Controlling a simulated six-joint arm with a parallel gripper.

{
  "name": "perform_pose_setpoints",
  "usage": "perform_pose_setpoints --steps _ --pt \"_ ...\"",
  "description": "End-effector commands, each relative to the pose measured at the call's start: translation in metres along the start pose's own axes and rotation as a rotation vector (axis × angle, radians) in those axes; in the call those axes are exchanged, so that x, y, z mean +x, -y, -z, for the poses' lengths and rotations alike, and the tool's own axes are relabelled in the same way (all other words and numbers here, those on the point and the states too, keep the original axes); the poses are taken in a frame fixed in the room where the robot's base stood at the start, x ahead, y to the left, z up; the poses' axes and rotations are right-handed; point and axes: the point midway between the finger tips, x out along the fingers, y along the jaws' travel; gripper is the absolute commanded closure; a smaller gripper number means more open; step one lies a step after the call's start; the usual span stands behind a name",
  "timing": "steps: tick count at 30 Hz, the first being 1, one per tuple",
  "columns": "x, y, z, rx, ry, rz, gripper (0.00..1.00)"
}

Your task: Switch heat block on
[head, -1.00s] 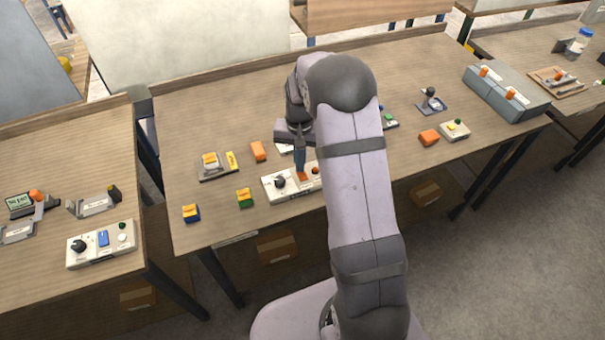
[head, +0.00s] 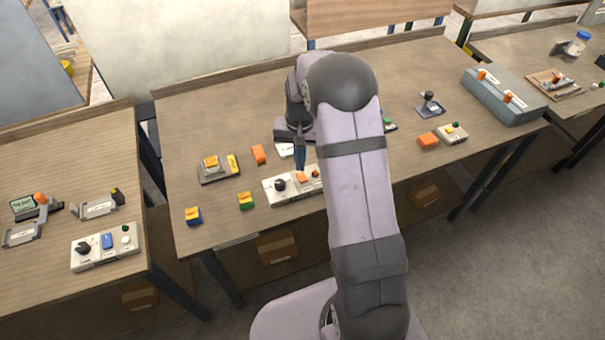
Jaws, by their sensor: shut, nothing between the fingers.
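A white control box (head: 272,191) lies on the middle table below my gripper. It has a black knob (head: 279,184), an orange rocker switch (head: 304,176) and a round orange part (head: 315,173) at its right. My arm covers the box's right end. My gripper (head: 300,167) points down with its blue fingers shut and empty, just above the orange rocker. I cannot tell which way the rocker is tilted, or whether a small gap separates it from the fingertips. No label that marks the heat block is readable.
A similar control box (head: 90,259) sits on the left table. A grey case (head: 500,97) stands at right. The table's back left is clear.

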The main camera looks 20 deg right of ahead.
Motion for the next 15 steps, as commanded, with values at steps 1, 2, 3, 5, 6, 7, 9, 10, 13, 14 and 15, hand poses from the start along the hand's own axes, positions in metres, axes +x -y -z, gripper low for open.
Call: perform_pose_setpoints --steps 1,2,3,5,6,7,9,10,13,14,15 --pt "-0.007 0.0 0.0 0.0 -0.001 0.0 1.0" --pt "-0.009 0.0 0.0 0.0 -0.001 0.0 1.0" --pt "-0.012 0.0 0.0 0.0 -0.001 0.0 1.0" --pt "-0.017 0.0 0.0 0.0 -0.001 0.0 1.0" --pt "-0.019 0.0 0.0 0.0 -0.001 0.0 1.0" --pt "-0.022 0.0 0.0 0.0 -0.001 0.0 1.0" --pt "-0.027 0.0 0.0 0.0 -0.001 0.0 1.0" --pt "-0.029 0.0 0.0 0.0 -0.001 0.0 1.0" --pt "-0.036 0.0 0.0 0.0 -0.001 0.0 1.0" --pt "-0.038 0.0 0.0 0.0 0.0 0.0 1.0" --pt "-0.04 0.0 0.0 0.0 0.0 0.0 1.0"
